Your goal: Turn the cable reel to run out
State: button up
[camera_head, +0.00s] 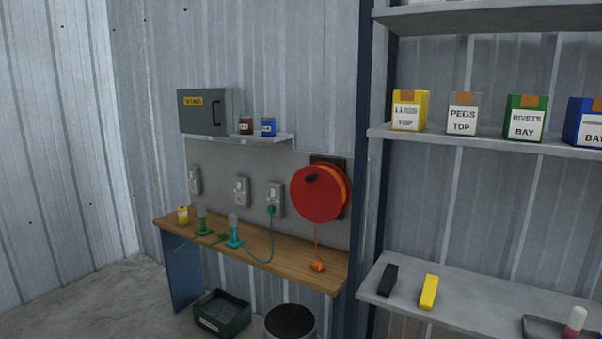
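The cable reel (319,193) is a red disc mounted on the wall panel above the right end of the wooden bench. It has a dark crank knob (310,178) at its upper left, and an orange drum edge shows behind the disc on the right. A thin orange cable (316,245) hangs from the reel to an orange plug end (318,267) on the bench top. My gripper is not in view.
The wooden bench (285,264) holds a yellow pot and two green-based items. Sockets line the panel, one with a green plug (271,210). A dark post (361,180) and shelves stand right of the reel. A bin (222,313) and a drum (290,322) sit below.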

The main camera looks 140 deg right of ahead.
aim_at(320, 191)
jog(key=z, duration=4.3)
jog(key=i, duration=0.8)
jog(key=u, duration=0.6)
